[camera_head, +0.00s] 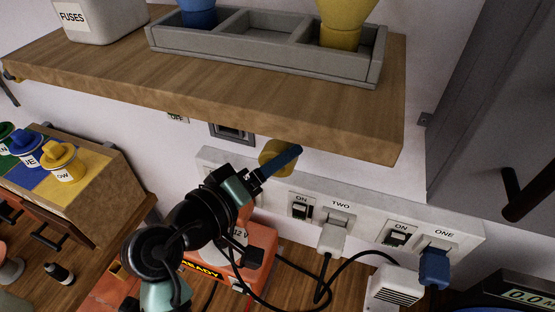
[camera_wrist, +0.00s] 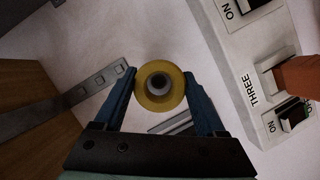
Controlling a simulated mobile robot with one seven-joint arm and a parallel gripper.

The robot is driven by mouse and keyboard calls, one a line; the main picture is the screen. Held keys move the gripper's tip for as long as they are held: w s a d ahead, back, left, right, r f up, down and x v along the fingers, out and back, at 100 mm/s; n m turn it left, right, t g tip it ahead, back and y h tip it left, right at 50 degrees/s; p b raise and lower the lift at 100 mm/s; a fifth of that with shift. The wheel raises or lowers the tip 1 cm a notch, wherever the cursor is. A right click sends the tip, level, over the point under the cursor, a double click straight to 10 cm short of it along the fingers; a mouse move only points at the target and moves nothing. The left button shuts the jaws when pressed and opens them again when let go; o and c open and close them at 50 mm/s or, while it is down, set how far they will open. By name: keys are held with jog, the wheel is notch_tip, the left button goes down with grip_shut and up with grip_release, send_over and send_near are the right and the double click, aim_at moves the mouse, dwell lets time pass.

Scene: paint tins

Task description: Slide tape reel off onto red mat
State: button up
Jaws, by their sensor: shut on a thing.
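The tape reel looks like a yellow disc (camera_wrist: 160,104) with a round grey peg end (camera_wrist: 158,82) showing in its middle. My gripper (camera_wrist: 160,88) has its two blue fingers on either side of the reel, shut on its rim. In the head view the yellow reel (camera_head: 269,153) is below the shelf, close to the wall, partly hidden by a blue finger of my gripper (camera_head: 280,158). The reel seems to be still around the peg. I see no red mat in either view.
A wooden shelf (camera_head: 200,85) with a grey tray (camera_head: 270,60) overhangs the reel. A white socket strip (camera_head: 370,222) with plugs and cables runs just below and to the right. An orange device (camera_head: 262,243) stands under my arm. A bracket (camera_wrist: 100,82) is at left.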

jog(key=shift+s+a+p, duration=0.15)
jog(key=shift+s+a, duration=0.15)
jog(key=shift+s, duration=0.65)
jog(key=shift+s+a+p, duration=0.15)
jog(key=shift+s+a, duration=0.15)
jog(key=shift+s, duration=0.65)
notch_tip(320, 180, down, 11)
jog(key=d+n+t+y, duration=0.2)
jog(key=n+y, duration=0.2)
jog(key=s+f+n+y, duration=0.1)
jog(key=s+f+y, duration=0.1)
jog(key=s+f, duration=0.2)
jog(key=s+f+n+t+y, duration=0.1)
jog(key=s+f+n+y, duration=0.1)
jog(key=f, duration=0.8)
jog(key=s+y, duration=0.1)
jog(key=s, duration=0.1)
jog(key=shift+s+d, duration=0.25)
jog(key=shift+s, duration=0.15)
